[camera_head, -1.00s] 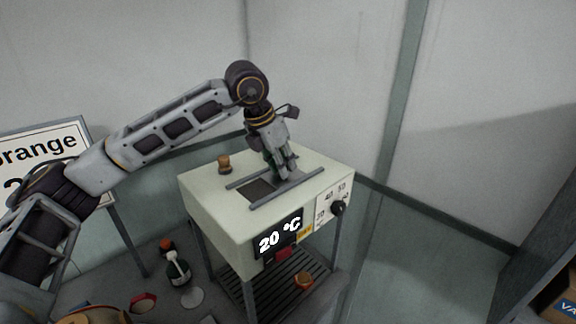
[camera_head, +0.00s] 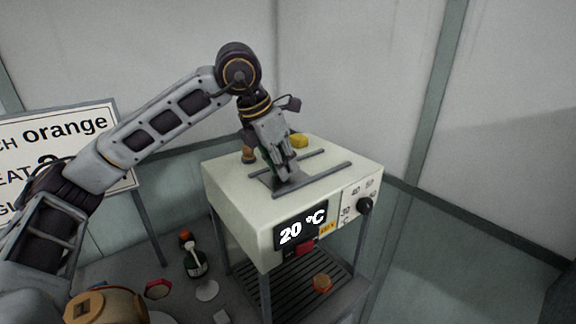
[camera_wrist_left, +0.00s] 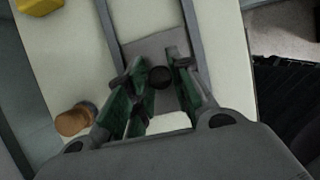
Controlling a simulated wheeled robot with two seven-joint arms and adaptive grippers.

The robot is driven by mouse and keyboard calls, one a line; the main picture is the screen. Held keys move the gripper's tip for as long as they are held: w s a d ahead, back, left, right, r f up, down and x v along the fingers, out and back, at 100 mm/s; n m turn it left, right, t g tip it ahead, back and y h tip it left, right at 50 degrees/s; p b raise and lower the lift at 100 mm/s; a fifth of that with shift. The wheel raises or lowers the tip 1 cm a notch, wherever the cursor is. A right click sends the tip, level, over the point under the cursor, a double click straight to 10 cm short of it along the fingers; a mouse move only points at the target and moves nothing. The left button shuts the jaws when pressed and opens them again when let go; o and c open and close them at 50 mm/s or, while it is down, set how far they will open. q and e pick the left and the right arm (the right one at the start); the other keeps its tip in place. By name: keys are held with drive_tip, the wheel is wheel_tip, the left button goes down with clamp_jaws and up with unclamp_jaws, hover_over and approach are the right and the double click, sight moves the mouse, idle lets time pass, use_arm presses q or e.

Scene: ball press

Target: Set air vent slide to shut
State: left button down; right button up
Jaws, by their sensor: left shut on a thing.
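The air vent slide (camera_wrist_left: 150,48) is a grey plate between two parallel grey rails on top of the cream box (camera_head: 235,195). A small dark round knob (camera_wrist_left: 159,77) stands on the plate. My left gripper (camera_head: 287,181) reaches down onto the slide from above, and in the left wrist view (camera_wrist_left: 157,78) its green-lined fingers are shut on the knob. In the head view the gripper covers the knob and part of the plate. The vent opening is not clearly visible. My right gripper is not in view.
A brown knob (camera_head: 249,155) and a yellow block (camera_head: 298,141) are on the box top beside the rails. The front has a 20 °C display (camera_head: 301,229), red button (camera_head: 305,247) and black dial (camera_head: 365,205). A bottle (camera_head: 193,262) stands lower left. A sign (camera_head: 120,150) stands left.

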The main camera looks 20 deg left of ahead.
use_arm(q)
drive_tip(key=shift+a, duration=0.1)
drive_tip(key=c, duration=1.6)
unclamp_jaws()
drive_tip(key=shift+s, duration=0.1)
drive_tip(key=o, duration=0.3)
drive_tip(key=shift+s+a+r, duration=0.1)
drive_tip(key=shift+s, duration=0.05)
drive_tip(key=shift+o, duration=0.2)
drive_tip(key=v, duration=1.2)
